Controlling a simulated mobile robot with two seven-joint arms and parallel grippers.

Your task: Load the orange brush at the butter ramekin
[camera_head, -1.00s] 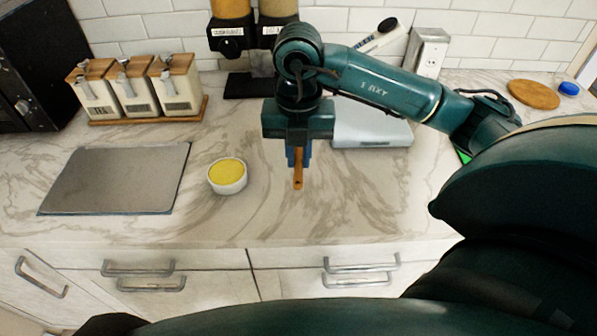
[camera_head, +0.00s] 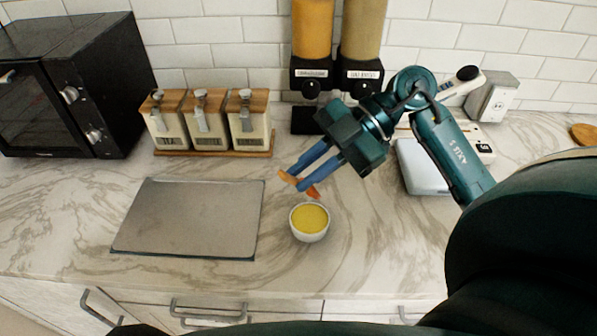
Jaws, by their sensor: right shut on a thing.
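The butter ramekin (camera_head: 309,236) is a small white bowl with a yellow filling, standing on the marble counter right of the grey board. My right gripper (camera_head: 299,178) has blue fingers and is shut on the orange brush (camera_head: 313,191), holding it tilted. The brush is just above and behind the ramekin in the picture; one end points down toward the ramekin's far rim and looks apart from it. The fingers hide the brush's middle. My left gripper is not in view.
A flat grey board (camera_head: 190,218) lies left of the ramekin. Behind it stand several lidded canisters on a wooden tray (camera_head: 213,153), and a black oven (camera_head: 75,85). Two dispensers (camera_head: 337,75) stand at the back. A white scale (camera_head: 422,170) is partly behind my right arm.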

